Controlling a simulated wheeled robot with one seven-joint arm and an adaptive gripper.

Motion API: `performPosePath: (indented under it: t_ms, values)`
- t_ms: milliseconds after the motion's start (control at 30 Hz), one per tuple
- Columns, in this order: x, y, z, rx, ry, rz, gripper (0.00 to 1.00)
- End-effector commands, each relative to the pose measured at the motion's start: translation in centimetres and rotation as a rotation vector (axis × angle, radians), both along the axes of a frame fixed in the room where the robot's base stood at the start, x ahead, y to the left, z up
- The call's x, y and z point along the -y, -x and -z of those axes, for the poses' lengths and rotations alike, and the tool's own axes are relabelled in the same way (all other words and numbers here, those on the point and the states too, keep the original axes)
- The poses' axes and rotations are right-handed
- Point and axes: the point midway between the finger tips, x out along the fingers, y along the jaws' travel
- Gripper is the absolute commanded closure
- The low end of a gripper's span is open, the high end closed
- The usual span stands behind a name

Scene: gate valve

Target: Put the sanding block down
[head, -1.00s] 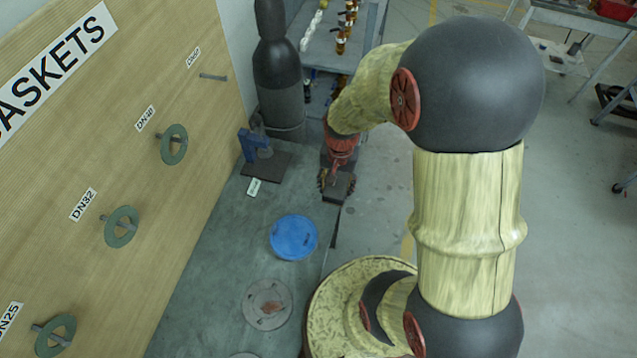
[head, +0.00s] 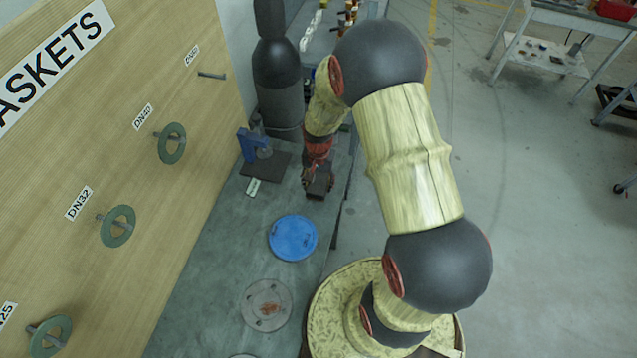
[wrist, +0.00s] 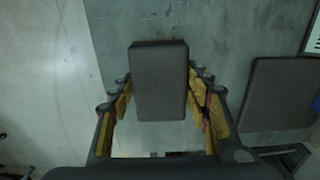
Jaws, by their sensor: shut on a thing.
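The sanding block (wrist: 160,65) is a dark grey rectangular block between the fingers of my gripper (wrist: 160,88) in the wrist view. My gripper is shut on it, with a yellow-padded finger along each side. In the head view my gripper (head: 318,178) holds the block (head: 320,187) over the right part of the grey bench (head: 232,240), near its edge. I cannot tell the exact gap between block and bench.
A dark square plate (head: 268,172) with a blue clamp-like tool (head: 247,145) lies left of the block. A blue disc (head: 293,238) and a grey flange (head: 267,304) lie nearer. Bare bench shows between plate and disc.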

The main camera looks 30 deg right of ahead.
Motion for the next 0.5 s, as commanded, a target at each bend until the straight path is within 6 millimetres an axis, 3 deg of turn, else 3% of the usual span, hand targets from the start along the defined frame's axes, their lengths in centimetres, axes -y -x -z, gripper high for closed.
performPosePath:
  t_ms: [500]
  values:
    - [0.01,0.00,0.88,0.001,0.001,0.000,0.89]
